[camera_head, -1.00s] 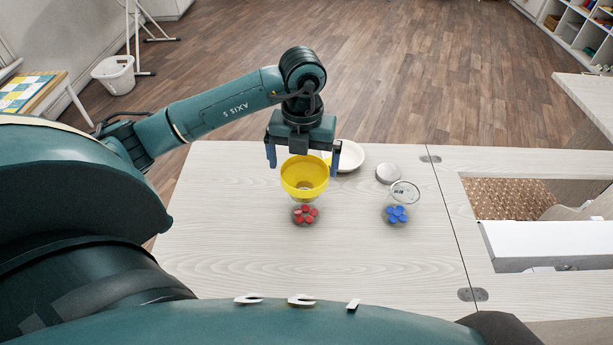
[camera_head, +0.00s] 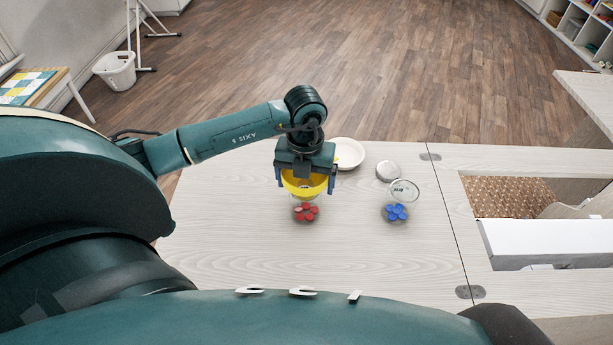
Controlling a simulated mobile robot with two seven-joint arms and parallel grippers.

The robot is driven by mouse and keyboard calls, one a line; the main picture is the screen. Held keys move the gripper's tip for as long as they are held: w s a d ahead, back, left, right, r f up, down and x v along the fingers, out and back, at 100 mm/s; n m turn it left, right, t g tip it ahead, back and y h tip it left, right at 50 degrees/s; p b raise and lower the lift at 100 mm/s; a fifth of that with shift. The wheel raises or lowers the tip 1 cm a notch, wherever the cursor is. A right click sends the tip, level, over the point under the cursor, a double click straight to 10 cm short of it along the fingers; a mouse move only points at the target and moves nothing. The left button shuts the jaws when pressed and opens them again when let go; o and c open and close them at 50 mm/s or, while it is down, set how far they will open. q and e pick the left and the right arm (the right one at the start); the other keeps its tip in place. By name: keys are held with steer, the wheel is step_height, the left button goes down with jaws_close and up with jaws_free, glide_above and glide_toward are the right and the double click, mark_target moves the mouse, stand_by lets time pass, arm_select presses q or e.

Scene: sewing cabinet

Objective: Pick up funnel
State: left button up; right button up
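The yellow funnel (camera_head: 304,187) sits on top of a clear jar with red buttons (camera_head: 305,212) on the table. My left gripper (camera_head: 305,182) is lowered over the funnel from above. Its two blue fingers are apart, one on each side of the funnel's rim, and the palm covers the rear of the rim. I cannot tell whether the fingers touch the rim. My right gripper is not in view.
A clear jar with blue buttons (camera_head: 396,212) stands to the right. A grey metal lid (camera_head: 389,170) lies behind it, and a white plate (camera_head: 347,153) lies behind the gripper. The front of the table (camera_head: 300,260) is clear. An open recess (camera_head: 508,197) lies at the right.

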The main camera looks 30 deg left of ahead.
arm_select(q)
steer(key=c, duration=0.4)
steer(key=shift+c, duration=0.3)
steer(key=shift+r, duration=0.15)
